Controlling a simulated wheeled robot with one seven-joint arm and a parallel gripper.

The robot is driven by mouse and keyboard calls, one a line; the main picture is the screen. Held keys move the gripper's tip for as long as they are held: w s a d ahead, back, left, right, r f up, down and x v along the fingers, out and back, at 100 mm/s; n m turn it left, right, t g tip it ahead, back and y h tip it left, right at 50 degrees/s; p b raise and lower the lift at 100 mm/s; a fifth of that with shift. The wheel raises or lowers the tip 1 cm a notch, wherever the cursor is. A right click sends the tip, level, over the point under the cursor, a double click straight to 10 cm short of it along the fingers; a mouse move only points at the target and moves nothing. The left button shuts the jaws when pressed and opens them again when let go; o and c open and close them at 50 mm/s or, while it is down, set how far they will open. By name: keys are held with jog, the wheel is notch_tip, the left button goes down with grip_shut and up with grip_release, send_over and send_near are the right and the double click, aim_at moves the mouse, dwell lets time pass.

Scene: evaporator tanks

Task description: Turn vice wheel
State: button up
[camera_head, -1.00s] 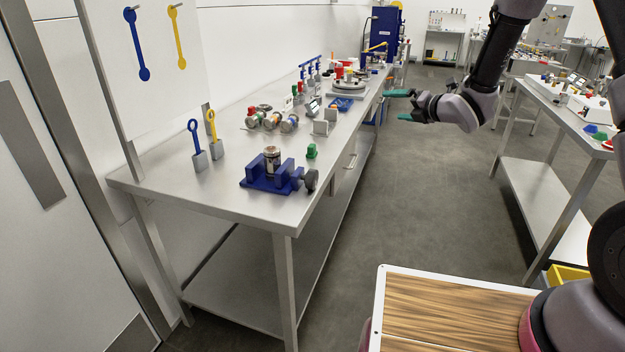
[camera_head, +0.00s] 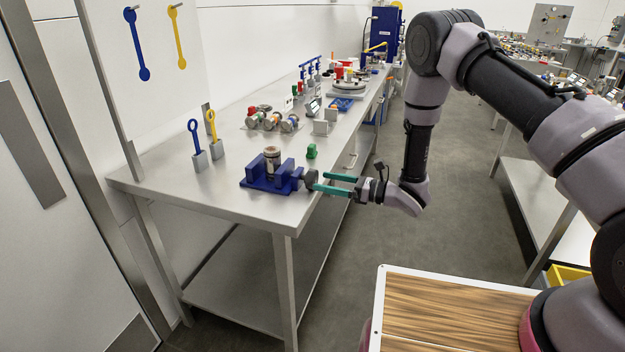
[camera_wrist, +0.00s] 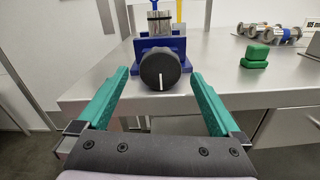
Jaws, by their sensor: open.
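The blue vice (camera_head: 270,180) stands near the front corner of the steel bench, with a metal cylinder (camera_head: 271,160) upright between its jaws. Its dark round wheel (camera_head: 311,180) is on the right side, facing the bench's edge. In the wrist view the wheel (camera_wrist: 160,69) shows face-on with a white mark pointing down. My gripper (camera_head: 328,183) has green fingers and is open. It also shows in the wrist view (camera_wrist: 161,95), with one finger left and one right of the wheel, apart from it. In the head view the fingertips are close to the wheel.
A green block (camera_head: 311,151) sits on the bench behind the wheel. Blue and yellow tools stand in holders (camera_head: 200,161) at the left. Several gauges or valves (camera_head: 270,120) lie farther back. The bench's front edge (camera_wrist: 230,102) runs below the wheel.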

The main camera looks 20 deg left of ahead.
aim_at(316, 179)
jog(key=shift+w+a, duration=0.15)
jog(key=shift+a, duration=1.05)
jog(key=shift+w+a, duration=0.1)
jog(key=shift+a, duration=1.05)
jog(key=c, duration=1.3)
jog(key=m, duration=0.3)
jog(key=o, duration=1.3)
jog(key=d, duration=1)
jog(key=shift+s+d, duration=0.4)
